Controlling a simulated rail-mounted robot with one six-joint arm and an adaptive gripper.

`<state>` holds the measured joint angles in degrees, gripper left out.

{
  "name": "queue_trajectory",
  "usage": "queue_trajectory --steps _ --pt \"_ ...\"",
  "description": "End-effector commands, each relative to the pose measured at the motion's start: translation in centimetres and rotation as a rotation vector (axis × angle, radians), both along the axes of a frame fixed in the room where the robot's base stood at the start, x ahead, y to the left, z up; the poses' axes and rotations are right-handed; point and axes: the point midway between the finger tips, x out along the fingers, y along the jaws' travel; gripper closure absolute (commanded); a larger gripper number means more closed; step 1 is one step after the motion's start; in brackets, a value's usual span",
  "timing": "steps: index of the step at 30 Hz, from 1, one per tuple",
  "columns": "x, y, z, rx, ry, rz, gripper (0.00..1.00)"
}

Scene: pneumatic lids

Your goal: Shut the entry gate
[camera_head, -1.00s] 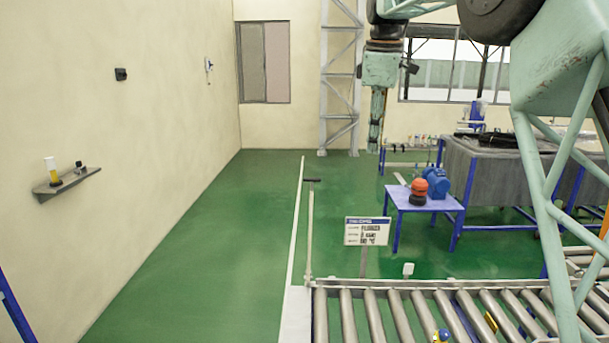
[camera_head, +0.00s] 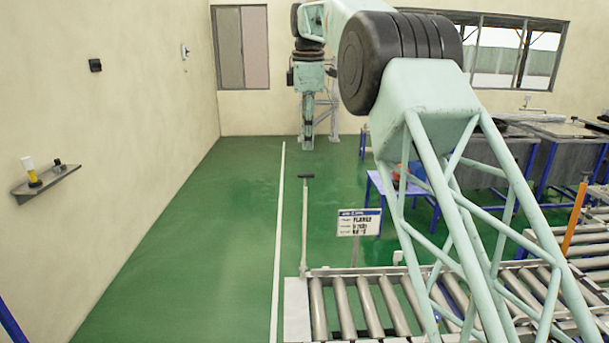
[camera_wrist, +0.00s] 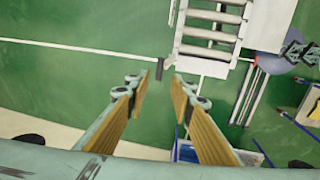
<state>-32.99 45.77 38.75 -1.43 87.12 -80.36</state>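A pale bar with a dark T-shaped end (camera_head: 304,225) is at the left end of the roller conveyor. It is the likeliest gate part, but no label shows this, and I cannot tell whether it is open or shut. My gripper (camera_head: 307,138) hangs downward at the back, beyond the bar in the picture and apart from it. In the wrist view my gripper (camera_wrist: 159,80) is open, with nothing held between its two ribbed fingers. A small dark piece (camera_wrist: 160,68) shows beyond the fingertips; I cannot tell whether it belongs to the bar.
The roller conveyor (camera_head: 345,305) fills the lower right, with a sign (camera_head: 359,222) beside it. A blue table (camera_head: 375,185) and grey tanks stand right, partly behind my arm. A wall shelf (camera_head: 46,180) is left. The green floor (camera_head: 190,240) left of the white line is clear.

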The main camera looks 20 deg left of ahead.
Motion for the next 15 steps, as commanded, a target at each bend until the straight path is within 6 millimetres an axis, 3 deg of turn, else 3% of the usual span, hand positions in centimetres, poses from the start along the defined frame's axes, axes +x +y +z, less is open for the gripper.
queue_trajectory --steps 15 --pt "0.14 0.01 -0.81 0.000 0.000 -0.001 0.78"
